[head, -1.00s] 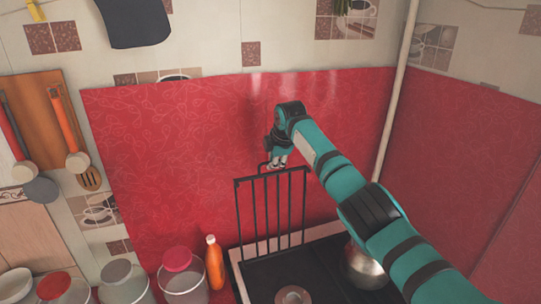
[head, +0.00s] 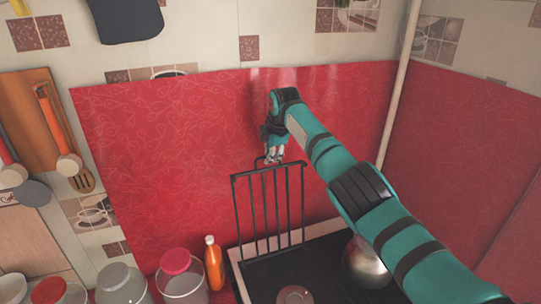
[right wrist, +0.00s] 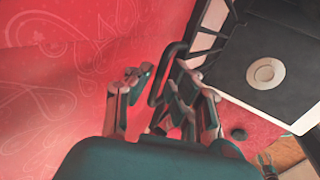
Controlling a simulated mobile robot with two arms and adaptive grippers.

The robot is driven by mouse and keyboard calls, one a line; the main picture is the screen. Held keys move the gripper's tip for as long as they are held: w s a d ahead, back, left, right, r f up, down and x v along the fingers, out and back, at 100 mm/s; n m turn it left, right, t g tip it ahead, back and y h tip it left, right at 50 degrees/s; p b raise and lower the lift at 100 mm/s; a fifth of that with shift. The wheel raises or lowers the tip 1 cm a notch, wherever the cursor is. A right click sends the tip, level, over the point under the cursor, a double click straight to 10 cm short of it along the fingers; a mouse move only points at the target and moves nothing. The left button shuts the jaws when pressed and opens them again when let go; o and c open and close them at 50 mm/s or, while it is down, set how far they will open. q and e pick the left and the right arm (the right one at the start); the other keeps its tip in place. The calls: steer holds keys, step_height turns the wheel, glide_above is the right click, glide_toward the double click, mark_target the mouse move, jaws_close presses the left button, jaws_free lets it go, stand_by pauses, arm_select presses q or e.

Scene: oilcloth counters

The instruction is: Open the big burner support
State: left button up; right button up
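The big burner support (head: 268,212) is a black barred grid. In the head view it stands raised, nearly upright, along the back of the dark stove top (head: 330,262). A small handle loop (head: 257,162) is on its upper edge. My right gripper (head: 273,157) is at this loop, in front of the red wall panel. In the right wrist view, my right gripper's fingers (right wrist: 160,88) are apart, with the black handle (right wrist: 164,72) between them. Gaps show beside the handle; I cannot tell whether either finger touches it. My left gripper is not in view.
A round metal pot (head: 365,264) stands on the stove's right side, under my right arm. An orange bottle (head: 213,265) and several lidded containers are left of the stove. The red wall panel (head: 180,140) is close behind the support.

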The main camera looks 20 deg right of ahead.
steer(key=shift+s+f, duration=0.1)
steer(key=v, duration=1.2)
